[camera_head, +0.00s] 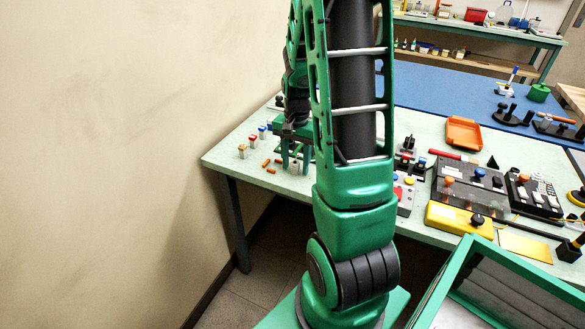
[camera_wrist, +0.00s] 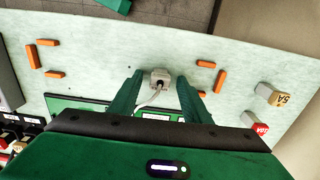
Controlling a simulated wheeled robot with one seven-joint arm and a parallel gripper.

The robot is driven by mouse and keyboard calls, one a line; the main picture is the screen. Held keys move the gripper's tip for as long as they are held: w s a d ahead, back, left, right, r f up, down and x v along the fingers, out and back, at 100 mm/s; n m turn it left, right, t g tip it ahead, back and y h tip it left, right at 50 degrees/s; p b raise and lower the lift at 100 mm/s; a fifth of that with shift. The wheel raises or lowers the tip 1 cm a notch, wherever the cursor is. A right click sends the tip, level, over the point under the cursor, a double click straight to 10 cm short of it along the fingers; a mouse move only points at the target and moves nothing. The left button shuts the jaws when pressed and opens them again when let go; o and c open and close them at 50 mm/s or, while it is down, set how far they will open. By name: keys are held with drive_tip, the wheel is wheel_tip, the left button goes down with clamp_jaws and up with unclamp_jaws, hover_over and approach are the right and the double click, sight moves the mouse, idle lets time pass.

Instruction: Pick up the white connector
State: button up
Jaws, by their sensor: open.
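The white connector (camera_wrist: 156,79) lies on the pale green tabletop, with a dark round opening and a pale cable trailing from it toward my gripper's body. My gripper (camera_wrist: 160,82) is open, with one green finger on each side of the connector in the wrist view. The connector appears between the fingertips, with a gap on both sides; I cannot tell how far above the table the tips are. In the head view my gripper (camera_head: 296,158) is low over the left part of the bench, and the connector (camera_head: 295,167) is partly hidden by the fingers.
Several small orange pieces (camera_wrist: 54,75) lie around on both sides. Labelled blocks, one yellow-topped (camera_wrist: 272,95) and one red-topped (camera_wrist: 254,122), stand to the right. A green board (camera_wrist: 80,103) lies close by. An orange tray (camera_head: 464,132) and control boxes (camera_head: 470,184) stand farther right.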

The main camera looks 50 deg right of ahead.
clamp_jaws()
drive_tip(key=shift+r, duration=0.15)
